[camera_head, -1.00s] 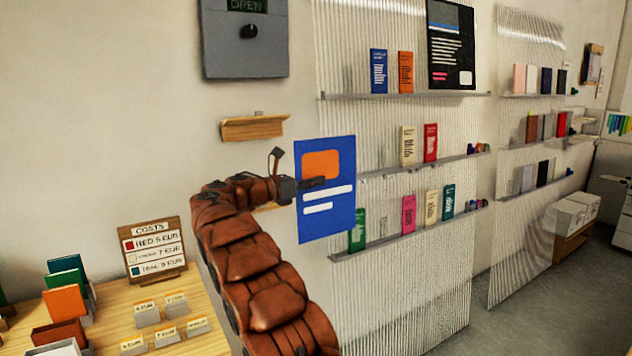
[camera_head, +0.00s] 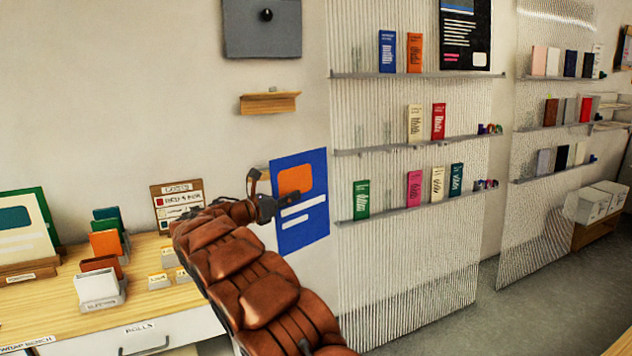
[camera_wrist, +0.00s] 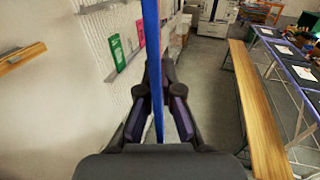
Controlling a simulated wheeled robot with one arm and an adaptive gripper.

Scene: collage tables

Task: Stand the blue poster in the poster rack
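The blue poster (camera_head: 303,236), with an orange block and white bars, hangs upright in the air in front of the wall. My gripper (camera_head: 288,198) is shut on its left side. In the wrist view the poster (camera_wrist: 151,40) shows edge-on as a thin blue strip between the fingers of my gripper (camera_wrist: 158,105). A wooden stand (camera_head: 30,268), apparently the poster rack, is at the far left on the table. It holds a cream poster (camera_head: 22,240) with a teal block and a green poster (camera_head: 48,215) behind. The left edge of the picture cuts it off.
The wooden table (camera_head: 60,312) carries card holders, a price board (camera_head: 178,200) and small price tags near my arm. A wooden wall ledge (camera_head: 269,103) sits above the poster. Ribbed panels with card shelves (camera_head: 400,148) stand to the right. A long wooden bench top (camera_wrist: 258,110) shows in the wrist view.

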